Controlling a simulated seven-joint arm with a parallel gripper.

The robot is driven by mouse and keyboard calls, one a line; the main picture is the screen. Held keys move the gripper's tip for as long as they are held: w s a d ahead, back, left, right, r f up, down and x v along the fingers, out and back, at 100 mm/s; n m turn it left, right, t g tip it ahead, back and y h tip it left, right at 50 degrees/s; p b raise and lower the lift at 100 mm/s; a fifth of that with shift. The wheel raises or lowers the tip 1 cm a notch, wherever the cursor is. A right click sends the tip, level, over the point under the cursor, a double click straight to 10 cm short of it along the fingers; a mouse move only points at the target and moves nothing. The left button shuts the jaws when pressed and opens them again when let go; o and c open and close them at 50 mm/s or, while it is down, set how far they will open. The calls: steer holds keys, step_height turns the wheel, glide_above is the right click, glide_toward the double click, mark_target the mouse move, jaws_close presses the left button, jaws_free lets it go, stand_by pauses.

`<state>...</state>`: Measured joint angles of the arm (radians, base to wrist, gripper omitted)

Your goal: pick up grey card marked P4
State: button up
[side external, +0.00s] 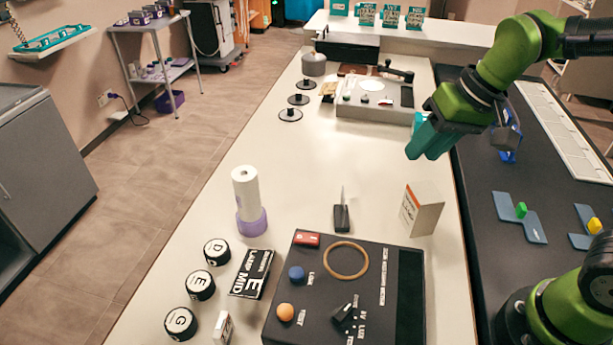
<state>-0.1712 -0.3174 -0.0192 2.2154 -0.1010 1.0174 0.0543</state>
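I cannot make out a grey card marked P4 in the side external view. A thin pale card stands nearly edge-on in a small black holder (342,218) on the white bench; its face and any marking cannot be read. My gripper (424,146), with teal fingers, hangs above the bench's right edge, behind and to the right of the holder. It is clear of the holder, and nothing is visibly held. The gap between its fingers cannot be judged from this angle.
A white-and-orange box (421,209) stands right of the holder. A black control panel (384,270) lies in front, and a white roll on a purple base (251,222) stands left. Lettered black discs (200,285) sit front left. The middle bench (330,150) is clear.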

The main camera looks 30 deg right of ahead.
mark_target(343, 197)
steer(key=w+a+f+m+g+h, duration=0.1)
steer(key=w+a+m+g, duration=0.15)
steer(key=w, duration=0.35)
steer(key=w+a+f+m+g+h, duration=0.1)
steer(key=w+a+g, duration=0.1)
steer(key=w+a, duration=0.25)
steer(key=shift+t, duration=0.25)
steer(key=f, duration=1)
steer(key=shift+w+d+f, duration=0.15)
steer(key=shift+w+f, duration=0.2)
steer(key=shift+f, duration=2.65)
jaws_close()
